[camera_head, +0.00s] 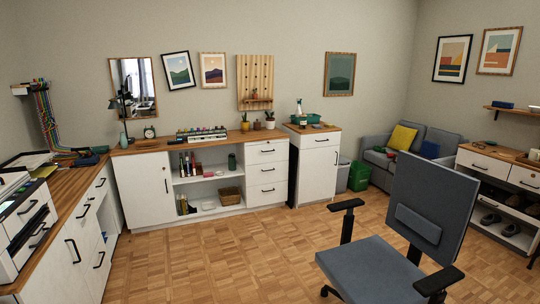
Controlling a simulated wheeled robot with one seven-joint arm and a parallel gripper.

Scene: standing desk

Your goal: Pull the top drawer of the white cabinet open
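Several pieces of white furniture have drawers, and I cannot tell which one the task means. A white cabinet (314,177) with a wooden top stands against the back wall, right of centre. Its top drawer (320,140) looks shut, above a tall door. Left of it, a long white sideboard (145,190) has a stack of three drawers at its right end. The top one of these (267,148) looks shut and has a small dark handle. My gripper is not in view.
A blue-grey office chair (370,270) stands in the right foreground. Green and grey bins (359,176) stand right of the cabinet, before a grey sofa (375,145). White units line the left and right sides. The parquet floor (220,255) is clear in the middle.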

